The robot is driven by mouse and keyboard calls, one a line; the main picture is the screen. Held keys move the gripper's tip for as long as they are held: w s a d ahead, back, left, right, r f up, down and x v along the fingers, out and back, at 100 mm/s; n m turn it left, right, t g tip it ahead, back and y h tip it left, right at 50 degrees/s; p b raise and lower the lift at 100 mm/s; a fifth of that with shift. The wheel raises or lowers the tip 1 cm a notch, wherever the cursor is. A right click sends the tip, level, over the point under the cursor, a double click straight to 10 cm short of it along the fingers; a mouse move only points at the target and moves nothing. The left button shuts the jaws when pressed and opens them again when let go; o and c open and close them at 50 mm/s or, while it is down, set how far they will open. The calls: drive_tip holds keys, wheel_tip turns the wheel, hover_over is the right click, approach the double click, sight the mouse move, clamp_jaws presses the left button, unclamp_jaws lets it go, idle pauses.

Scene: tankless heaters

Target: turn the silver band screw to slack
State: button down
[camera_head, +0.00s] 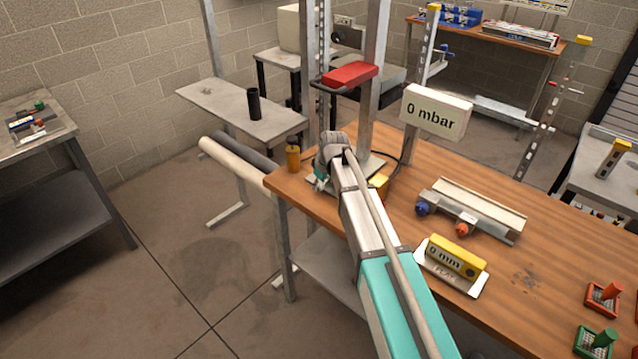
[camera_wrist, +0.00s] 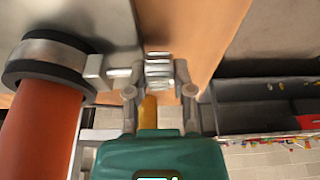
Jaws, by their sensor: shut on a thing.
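The silver band screw (camera_wrist: 158,68) is a ribbed silver head in the wrist view, beside a silver band (camera_wrist: 50,52) on a black collar (camera_wrist: 22,68) around an orange-red pipe (camera_wrist: 40,130). A pale block and short shaft lie between band and screw. My gripper (camera_wrist: 159,76) is shut on the screw head, one finger on each side. In the head view my gripper (camera_head: 321,182) is small at the table's left end, and my arm hides the screw, band and pipe.
The wooden table (camera_head: 530,235) holds a metal channel piece (camera_head: 480,205), a yellow "0 mm" block (camera_head: 455,256) and a "0 mbar" sign (camera_head: 436,110). A metal post (camera_head: 376,80) and an amber bottle (camera_head: 293,158) stand close to my gripper. Floor is clear at left.

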drive_tip(key=shift+w+a+g+h, duration=0.15)
drive_tip(key=shift+w+g+h, duration=0.05)
drive_tip(key=shift+g+h, duration=0.6)
drive_tip(key=shift+s+h+p, duration=0.15)
drive_tip(key=shift+h+p, duration=0.15)
drive_tip(key=shift+h, duration=0.2)
drive_tip(key=shift+c, duration=2.4)
unclamp_jaws()
drive_tip(key=shift+s+y, duration=0.1)
drive_tip(key=shift+y, duration=0.2)
